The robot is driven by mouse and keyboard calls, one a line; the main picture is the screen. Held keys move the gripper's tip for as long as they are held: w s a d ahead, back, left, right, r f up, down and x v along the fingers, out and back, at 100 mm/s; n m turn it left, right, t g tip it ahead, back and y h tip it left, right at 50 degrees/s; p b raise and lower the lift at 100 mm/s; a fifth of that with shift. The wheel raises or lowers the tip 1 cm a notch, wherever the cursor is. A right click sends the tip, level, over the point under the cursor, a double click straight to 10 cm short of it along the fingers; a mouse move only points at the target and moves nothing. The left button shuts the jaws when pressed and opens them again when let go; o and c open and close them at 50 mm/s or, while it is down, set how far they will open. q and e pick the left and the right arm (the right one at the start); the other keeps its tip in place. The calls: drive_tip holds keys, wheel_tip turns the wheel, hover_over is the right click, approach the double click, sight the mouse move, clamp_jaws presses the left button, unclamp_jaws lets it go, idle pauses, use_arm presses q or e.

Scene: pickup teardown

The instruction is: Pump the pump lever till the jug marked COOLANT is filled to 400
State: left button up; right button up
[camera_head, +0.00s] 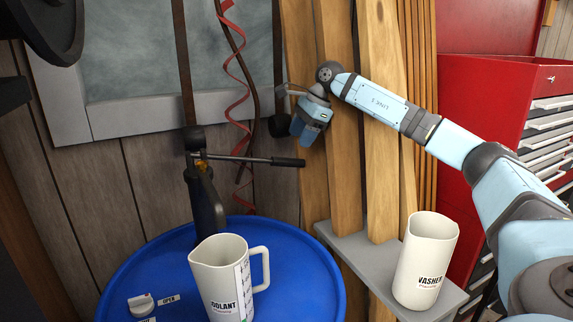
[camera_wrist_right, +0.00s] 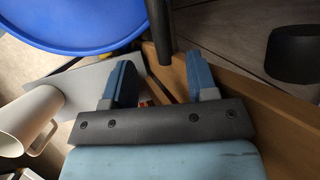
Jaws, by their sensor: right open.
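The pump lever (camera_head: 285,162) is a dark bar with a thick black grip, sticking out nearly level to the right from the pump (camera_head: 205,200) on the blue drum. The cream jug marked COOLANT (camera_head: 207,275) stands upright on the drum in front of the pump, its handle to the right. Its scale strip faces right; I cannot read the fill level. My right gripper (camera_head: 304,132) is open and empty, just above the lever's grip end. In the right wrist view, a dark rod, likely the lever grip (camera_wrist_right: 160,30), shows beyond the gap between the fingers (camera_wrist_right: 160,82).
The blue drum top (camera_head: 310,270) has a small white valve knob (camera_head: 141,304) near an OPEN label. A jug marked WASHER (camera_head: 425,265) stands on a grey shelf (camera_head: 350,240). Wooden planks (camera_head: 340,180) lean behind my right gripper. A red tool cabinet (camera_head: 480,90) stands at the right.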

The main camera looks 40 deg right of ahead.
sight(286, 162)
drive_tip(key=x, duration=0.9)
drive_tip(key=shift+f+b, duration=0.15)
drive_tip(key=shift+b, duration=0.15)
clamp_jaws()
